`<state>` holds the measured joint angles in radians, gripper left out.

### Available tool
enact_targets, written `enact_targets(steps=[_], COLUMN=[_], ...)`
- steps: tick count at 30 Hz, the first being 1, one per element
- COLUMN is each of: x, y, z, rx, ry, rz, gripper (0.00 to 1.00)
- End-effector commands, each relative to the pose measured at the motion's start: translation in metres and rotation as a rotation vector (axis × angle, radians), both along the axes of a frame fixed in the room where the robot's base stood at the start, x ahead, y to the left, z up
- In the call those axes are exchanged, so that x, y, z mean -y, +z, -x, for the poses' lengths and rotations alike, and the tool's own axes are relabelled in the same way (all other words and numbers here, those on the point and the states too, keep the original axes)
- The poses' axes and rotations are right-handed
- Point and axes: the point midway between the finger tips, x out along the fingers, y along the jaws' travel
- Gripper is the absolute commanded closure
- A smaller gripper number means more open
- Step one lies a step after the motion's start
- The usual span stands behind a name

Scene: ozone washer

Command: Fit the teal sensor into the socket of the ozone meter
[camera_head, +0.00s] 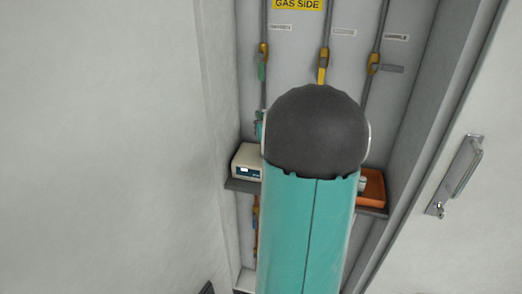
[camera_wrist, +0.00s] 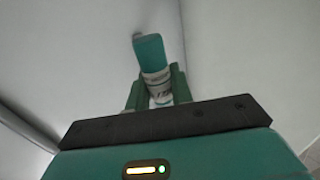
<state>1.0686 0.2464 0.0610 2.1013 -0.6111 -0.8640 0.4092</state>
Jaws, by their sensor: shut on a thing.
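In the wrist view, my gripper (camera_wrist: 158,84) is shut on the teal sensor (camera_wrist: 150,50). The sensor has a teal block at its far end and a pale, marked body between the two green fingers. The ozone meter (camera_head: 247,162) looks to be the cream box with a small dark display on the shelf in the head view. My arm covers the meter's right side and no socket can be made out. My gripper and the sensor are hidden or not clear in the head view, and the meter is not recognisable in the wrist view.
The grey shelf (camera_head: 240,186) sits in a narrow recess between pale walls. An orange tray (camera_head: 374,187) with a small pale item stands at its right. Pipes with yellow valves (camera_head: 323,75) run above. A door with a metal handle (camera_head: 461,175) is at right.

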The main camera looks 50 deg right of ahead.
Motion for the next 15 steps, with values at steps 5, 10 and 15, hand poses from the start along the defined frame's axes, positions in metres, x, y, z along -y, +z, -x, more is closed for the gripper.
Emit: enact_targets(steps=[5, 10, 15], x=[0.001, 0.001, 0.001], y=[-0.032, -0.057, -0.072], z=[0.005, 0.005, 0.004], rx=[-0.003, -0.001, -0.001], ry=[-0.002, -0.001, -0.002], rz=[-0.005, -0.002, -0.003], gripper=[1.00, 1.00, 1.00])
